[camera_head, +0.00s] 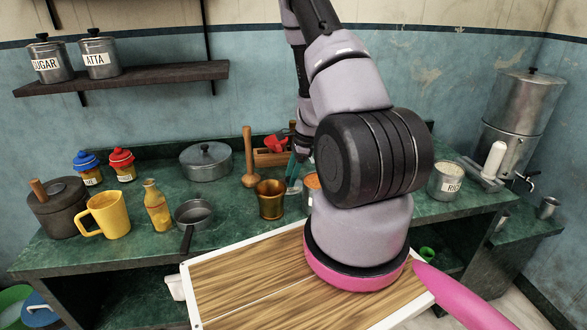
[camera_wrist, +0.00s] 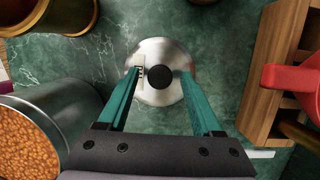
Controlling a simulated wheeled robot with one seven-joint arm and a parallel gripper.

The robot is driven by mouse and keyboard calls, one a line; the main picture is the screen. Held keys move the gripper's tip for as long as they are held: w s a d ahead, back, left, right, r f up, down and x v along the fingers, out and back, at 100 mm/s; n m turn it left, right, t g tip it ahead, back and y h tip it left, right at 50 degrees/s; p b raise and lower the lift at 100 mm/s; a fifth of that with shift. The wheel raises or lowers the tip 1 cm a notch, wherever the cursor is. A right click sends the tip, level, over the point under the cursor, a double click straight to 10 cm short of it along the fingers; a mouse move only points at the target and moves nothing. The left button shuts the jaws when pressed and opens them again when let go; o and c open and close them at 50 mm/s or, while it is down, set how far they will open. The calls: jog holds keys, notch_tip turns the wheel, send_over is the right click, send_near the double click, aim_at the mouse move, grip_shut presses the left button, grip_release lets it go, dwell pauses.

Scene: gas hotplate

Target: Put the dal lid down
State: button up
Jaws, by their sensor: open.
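The dal lid (camera_wrist: 160,52) is a round steel lid with a black knob and a small label at its left. In the wrist view it appears to lie flat, knob up, on the green marble counter (camera_wrist: 225,55). My gripper (camera_wrist: 160,74) is open, with its teal fingers on either side of the knob and apart from it. In the head view my gripper (camera_head: 293,176) is partly hidden behind my arm. The dal canister (camera_wrist: 66,105), open and full of orange lentils, stands left of the fingers. It shows partly in the head view (camera_head: 312,181).
A wooden box (camera_wrist: 262,75) holding a red thing (camera_wrist: 293,74) stands close on the right. A brass tumbler (camera_head: 270,203), a steel pot with lid (camera_head: 206,164) and a rice canister (camera_head: 446,183) stand on the counter. Some bare counter surrounds the lid.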

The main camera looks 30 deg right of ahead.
jog(key=v, duration=1.2)
jog(key=a+r+n+t, duration=0.1)
jog(key=a+r+n, duration=0.35)
jog(key=r, duration=0.65)
jog(key=s+a+r+n+t, duration=0.1)
jog(key=s+a+r+n, duration=0.3)
jog(key=s+r, duration=0.2)
jog(key=s+a+r+n+t, duration=0.2)
jog(key=s+a+r+n, duration=0.2)
jog(key=r, duration=0.5)
jog(key=s+a+r+n+t+h, duration=0.1)
jog(key=s+a+r+n, duration=0.3)
jog(key=s+r, duration=0.4)
jog(key=shift+s+a+n+t, duration=0.3)
jog(key=shift+n+t, duration=0.05)
jog(key=shift+t, duration=0.25)
jog(key=shift+r, duration=0.1)
